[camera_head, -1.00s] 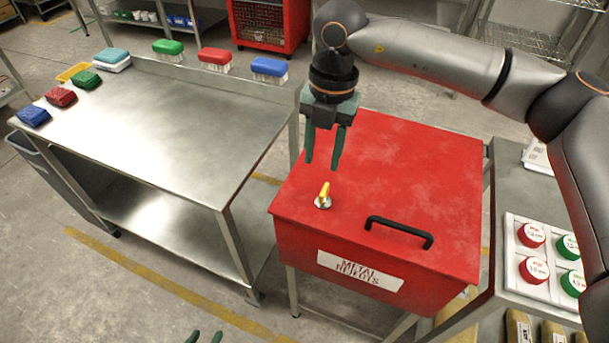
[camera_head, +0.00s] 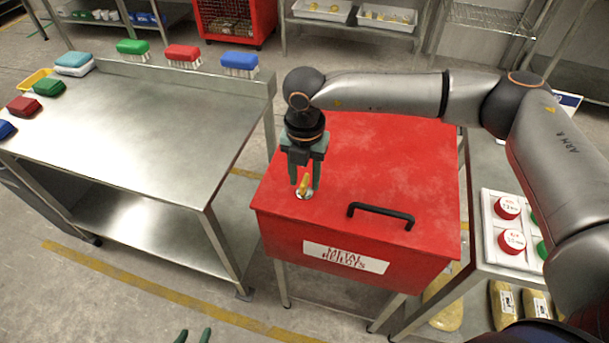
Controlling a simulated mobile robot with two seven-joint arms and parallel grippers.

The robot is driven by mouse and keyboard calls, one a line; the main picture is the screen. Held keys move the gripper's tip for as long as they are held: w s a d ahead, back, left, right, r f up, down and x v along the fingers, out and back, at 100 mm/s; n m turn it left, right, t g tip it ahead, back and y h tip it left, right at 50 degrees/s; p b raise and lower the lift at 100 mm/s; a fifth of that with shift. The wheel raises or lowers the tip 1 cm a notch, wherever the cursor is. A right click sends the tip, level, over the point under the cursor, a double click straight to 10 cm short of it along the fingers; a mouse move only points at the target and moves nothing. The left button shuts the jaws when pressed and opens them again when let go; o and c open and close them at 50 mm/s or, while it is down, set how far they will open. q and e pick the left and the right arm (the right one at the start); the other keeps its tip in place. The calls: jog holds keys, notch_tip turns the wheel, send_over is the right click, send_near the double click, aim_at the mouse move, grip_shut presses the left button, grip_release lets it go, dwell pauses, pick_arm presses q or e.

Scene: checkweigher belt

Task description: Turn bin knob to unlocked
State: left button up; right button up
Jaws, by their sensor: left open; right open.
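The red bin (camera_head: 400,165) has a black handle (camera_head: 381,212) on its lid and a white label (camera_head: 346,258) on its front. The bin knob (camera_head: 304,189), yellow on a round silver base, sits near the lid's left front corner. My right gripper (camera_head: 304,184) points down over the knob, with its open fingers on either side of the yellow part. Whether they touch it I cannot tell. My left gripper (camera_head: 193,336) shows only as two green fingertips at the bottom edge, apart and empty, far from the bin.
A steel table (camera_head: 150,125) stands at left, with several colored brushes along its back and left edges. A white tray (camera_head: 488,226) with red and green round pieces lies on a bench at right. My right arm spans above the bin's back.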

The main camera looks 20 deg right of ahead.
jog(key=shift+f, duration=0.2)
grip_shut()
dwell(0.3)
